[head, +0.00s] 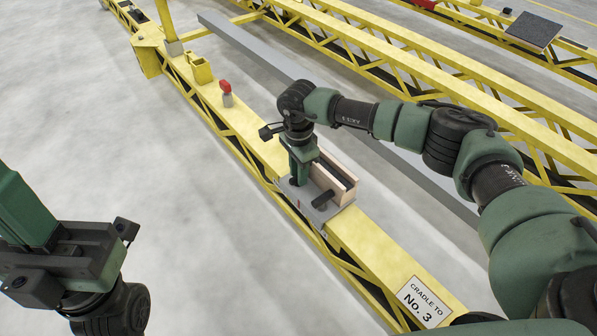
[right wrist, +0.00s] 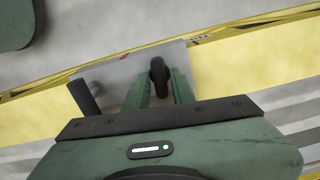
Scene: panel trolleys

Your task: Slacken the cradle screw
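The cradle is a grey plate (head: 318,213) on the yellow beam, with a pale wooden block with a dark slot (head: 340,183) on it. My right gripper (head: 297,180) points down at the plate beside the wooden block. In the right wrist view its fingers (right wrist: 160,82) lie on both sides of a black screw handle (right wrist: 158,72) and appear to touch it. The head view hides most of this handle behind the gripper. A second black handle (head: 322,199) sticks out at the near side; it also shows in the right wrist view (right wrist: 84,97). My left gripper (head: 60,262) hangs at the lower left; its fingertips are not clear.
A long grey bar (head: 250,45) and another truss (head: 400,65) lie behind. The floor at left is clear.

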